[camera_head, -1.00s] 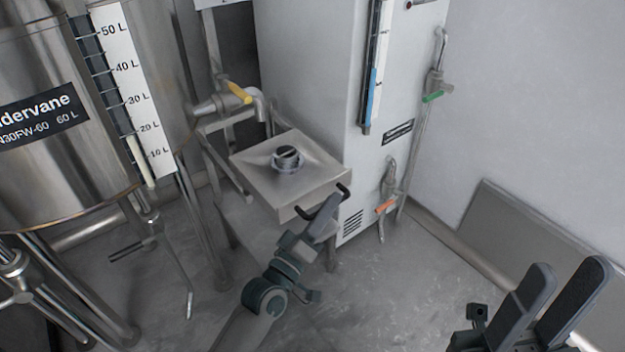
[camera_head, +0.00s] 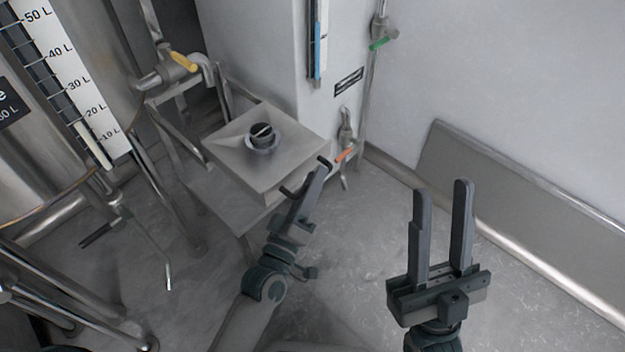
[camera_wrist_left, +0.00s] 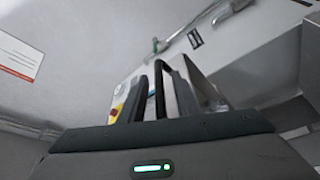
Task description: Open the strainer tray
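The strainer tray (camera_head: 290,150) is a square metal tray with a round drain and dark strainer (camera_head: 262,134) in its middle. A black bar handle (camera_head: 288,192) is on its front side. My left gripper (camera_head: 316,178) is at this handle, its fingers overlapping the bar and hiding part of it. In the left wrist view the fingers (camera_wrist_left: 167,90) stand upright with a black curved bar at or between them. I cannot tell if they are closed on it. My right gripper (camera_head: 441,225) is open and empty, over the floor to the right, apart from the tray.
A large steel tank (camera_head: 40,160) with a litre scale stands at the left. A yellow-handled tap (camera_head: 180,62) is behind the tray. A pale cabinet (camera_head: 270,60) with an orange-handled valve (camera_head: 343,155) stands behind. A panel (camera_head: 520,210) leans along the right wall. Floor in front is clear.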

